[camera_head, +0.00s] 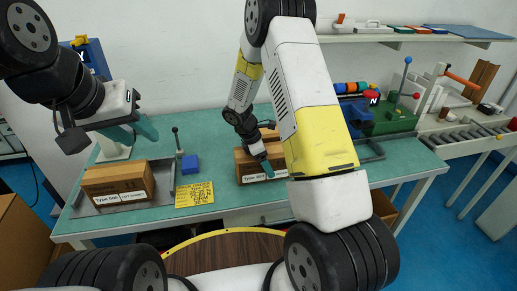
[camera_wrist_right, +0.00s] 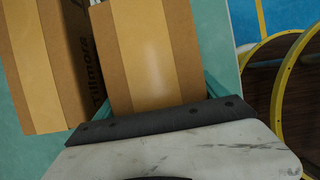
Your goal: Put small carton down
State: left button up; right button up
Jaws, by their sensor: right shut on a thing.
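In the right wrist view, my right gripper (camera_wrist_right: 150,108) is shut on a small brown carton (camera_wrist_right: 145,55) with a paler tape band. A second brown carton (camera_wrist_right: 45,70) lies close on its left. In the head view, my right gripper (camera_head: 267,180) is over the middle of the teal table (camera_head: 225,140), largely behind my right arm. Brown cartons (camera_head: 250,163) show beside it. The arm hides much of the held carton, so I cannot tell whether it touches the table. My left gripper (camera_head: 136,131) is open and empty above the table's left end.
A brown carton (camera_head: 118,180) sits on a grey tray (camera_head: 163,170) at the left. Green equipment (camera_head: 390,120) is at the right. Some tabletop is bare behind the sign.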

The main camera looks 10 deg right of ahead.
jog(key=o, duration=1.8)
jog(key=shift+f, duration=0.1)
jog(key=shift+o, duration=1)
